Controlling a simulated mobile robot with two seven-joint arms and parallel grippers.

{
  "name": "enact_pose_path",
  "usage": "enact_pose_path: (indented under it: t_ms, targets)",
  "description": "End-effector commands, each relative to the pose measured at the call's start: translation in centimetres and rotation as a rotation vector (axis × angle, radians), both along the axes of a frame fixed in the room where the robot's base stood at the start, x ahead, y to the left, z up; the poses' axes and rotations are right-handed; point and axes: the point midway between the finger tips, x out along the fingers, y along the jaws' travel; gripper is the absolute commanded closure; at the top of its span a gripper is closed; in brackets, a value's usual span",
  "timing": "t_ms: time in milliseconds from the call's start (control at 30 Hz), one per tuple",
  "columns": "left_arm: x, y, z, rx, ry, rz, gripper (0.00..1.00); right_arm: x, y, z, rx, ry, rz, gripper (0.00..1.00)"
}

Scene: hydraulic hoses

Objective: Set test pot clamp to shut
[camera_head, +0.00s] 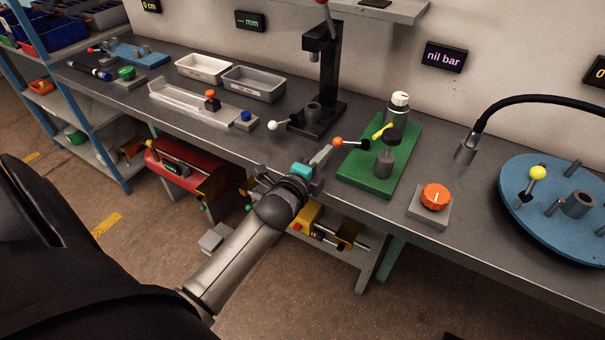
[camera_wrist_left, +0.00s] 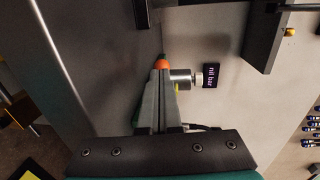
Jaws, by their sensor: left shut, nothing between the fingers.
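The green base plate (camera_head: 350,178) carries the test pot, a dark cylinder (camera_head: 395,122) with a white cap (camera_head: 400,98). A short grey cylinder (camera_head: 385,166) stands in front of it. A dark lever with an orange ball (camera_head: 338,142) reaches left from this fixture; a small yellow handle (camera_head: 382,131) sits by the pot. I cannot tell for sure which handle works the clamp. My left gripper (camera_head: 328,151) is shut and empty, its tips close to the orange ball. In the left wrist view the ball (camera_wrist_left: 162,64) shows just beyond the fingertips; contact is unclear.
A black press (camera_head: 333,75) stands left of the plate. An orange dial (camera_head: 435,196) and a blue turntable (camera_head: 530,215) are to the right. A wall display (camera_head: 445,57) reads "nil bar". The bench between plate and dial is clear.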

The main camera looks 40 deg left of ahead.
Motion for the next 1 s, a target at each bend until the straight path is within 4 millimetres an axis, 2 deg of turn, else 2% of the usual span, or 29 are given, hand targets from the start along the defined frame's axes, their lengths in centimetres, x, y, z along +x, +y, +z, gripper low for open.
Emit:
enact_pose_path:
  t_ms: [100, 600, 800, 1000]
  targets:
    - [-2.2, -0.3, 0.3, -0.003, 0.003, -0.001, 1.00, -0.1, 0.3, 0.6, 0.004, 0.001, -0.001, 0.50]
    - [-10.3, -1.3, 1.1, -0.005, 0.006, -0.001, 1.00, -0.1, -0.1, 2.0, -0.002, 0.002, 0.002, 0.50]
    - [-12.2, -1.5, 1.3, -0.004, 0.006, -0.002, 1.00, -0.2, -0.3, 2.2, -0.004, 0.001, 0.003, 0.50]
    - [-12.8, -1.6, 1.4, -0.004, 0.005, -0.003, 1.00, -0.2, -0.3, 2.3, -0.004, 0.001, 0.003, 0.50]
